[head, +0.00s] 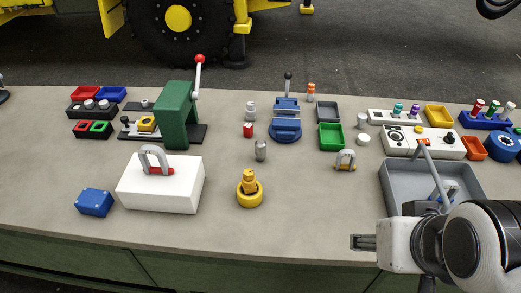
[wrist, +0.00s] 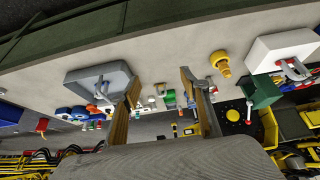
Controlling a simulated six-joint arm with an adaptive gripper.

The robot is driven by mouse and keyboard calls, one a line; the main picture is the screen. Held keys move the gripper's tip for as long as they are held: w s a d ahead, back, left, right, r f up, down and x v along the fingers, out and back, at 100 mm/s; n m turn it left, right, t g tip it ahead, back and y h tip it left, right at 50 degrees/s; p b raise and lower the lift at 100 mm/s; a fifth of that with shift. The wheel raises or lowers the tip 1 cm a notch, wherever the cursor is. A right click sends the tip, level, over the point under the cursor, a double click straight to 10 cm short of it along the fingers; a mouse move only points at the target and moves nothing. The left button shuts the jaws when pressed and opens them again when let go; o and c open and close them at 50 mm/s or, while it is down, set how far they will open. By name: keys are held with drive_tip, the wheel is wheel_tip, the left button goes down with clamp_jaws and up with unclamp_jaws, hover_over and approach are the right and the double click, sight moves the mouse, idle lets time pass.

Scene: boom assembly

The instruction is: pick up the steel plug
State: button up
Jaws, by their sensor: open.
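A small grey metal piece, which looks like the steel plug (head: 261,150), stands upright near the middle of the bench in the head view. It is behind the yellow stepped part (head: 249,188) and in front of a small red cylinder (head: 248,130). My gripper (head: 362,242) is at the lower right of the head view, over the front edge of the bench, pointing left. It is well apart from the plug. In the wrist view my gripper (wrist: 159,78) shows two separated fingers with nothing held between them. I cannot surely single out the plug there.
A grey tray (head: 400,192) lies beside my arm at the right. A shackle (head: 345,160) stands right of the plug. A white block (head: 160,195) and green lever press (head: 178,115) stand left. Blue fixture (head: 285,120) is behind. The front-middle bench is clear.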

drive_tip(key=w+n+t, duration=0.1)
drive_tip(key=w+t, duration=0.1)
drive_tip(key=w, duration=1.3)
drive_tip(key=n+t+y, duration=0.3)
approach(263, 144)
drive_tip(key=d+r, duration=0.6)
drive_tip(key=d, duration=0.4)
drive_tip(key=w+a+f+n+t+y, duration=0.1)
drive_tip(key=w+a+f+n+y, duration=0.1)
drive_tip(key=a+f, duration=0.7)
drive_tip(key=shift+w+a+f+y, duration=0.15)
drive_tip(key=shift+w+y, duration=0.35)
drive_tip(key=shift+y, duration=0.5)
drive_tip(key=shift+x, duration=1.3)
